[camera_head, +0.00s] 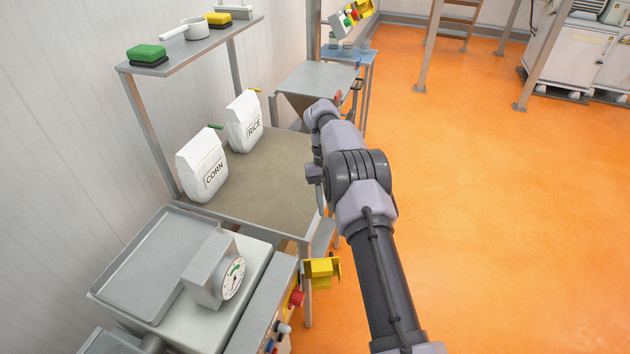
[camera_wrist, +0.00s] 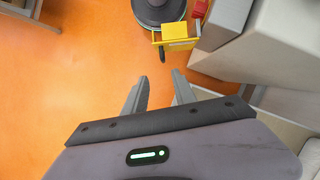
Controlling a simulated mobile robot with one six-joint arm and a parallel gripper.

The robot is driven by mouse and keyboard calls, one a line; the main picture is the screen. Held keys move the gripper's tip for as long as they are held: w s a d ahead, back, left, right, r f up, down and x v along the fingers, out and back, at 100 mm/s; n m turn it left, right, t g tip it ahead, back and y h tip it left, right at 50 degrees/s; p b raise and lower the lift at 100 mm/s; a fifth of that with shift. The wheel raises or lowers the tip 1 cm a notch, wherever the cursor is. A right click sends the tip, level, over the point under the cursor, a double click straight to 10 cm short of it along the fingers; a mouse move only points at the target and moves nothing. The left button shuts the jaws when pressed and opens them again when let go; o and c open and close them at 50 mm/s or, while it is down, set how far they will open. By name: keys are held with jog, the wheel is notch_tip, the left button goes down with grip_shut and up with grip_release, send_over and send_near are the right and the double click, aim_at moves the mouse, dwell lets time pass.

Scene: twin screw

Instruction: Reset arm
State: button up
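My arm reaches up the middle of the head view, over the orange floor and along the right side of the table. Its far end bends near the table's right edge; the gripper's fingers cannot be made out there. In the wrist view my gripper (camera_wrist: 160,77) shows two grey fingers standing apart with nothing between them. Orange floor lies beyond the fingertips.
Corn (camera_head: 203,168) and rice (camera_head: 245,122) bags stand on the table (camera_head: 262,190). A shelf (camera_head: 200,48) holds brushes.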

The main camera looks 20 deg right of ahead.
jog(key=shift+r, duration=0.1)
jog(key=s+a+r+t+b, duration=0.2)
jog(key=s+a+r, duration=0.15)
jog(key=r, duration=0.35)
jog(key=s+a+r+t+b, duration=0.1)
jog(key=s+a+r, duration=0.25)
jog(key=r, duration=0.35)
jog(key=s+a+r+t+b, duration=0.2)
jog(key=s+a+r, duration=0.15)
jog(key=r, duration=0.35)
jog(key=s+a+f+m+t+b, duration=0.1)
jog(key=s+a+f+t, duration=0.1)
jog(key=s, duration=0.8)
jog(key=s+a+f+m+t+y+b, duration=0.1)
jog(key=s+a+f+t+b, duration=0.1)
jog(key=s, duration=0.8)
jog(key=shift+s+a+m+t, duration=0.4)
jog(key=shift+a+t, duration=0.2)
jog(key=shift+a, duration=0.3)
jog(key=shift+f, duration=0.1)
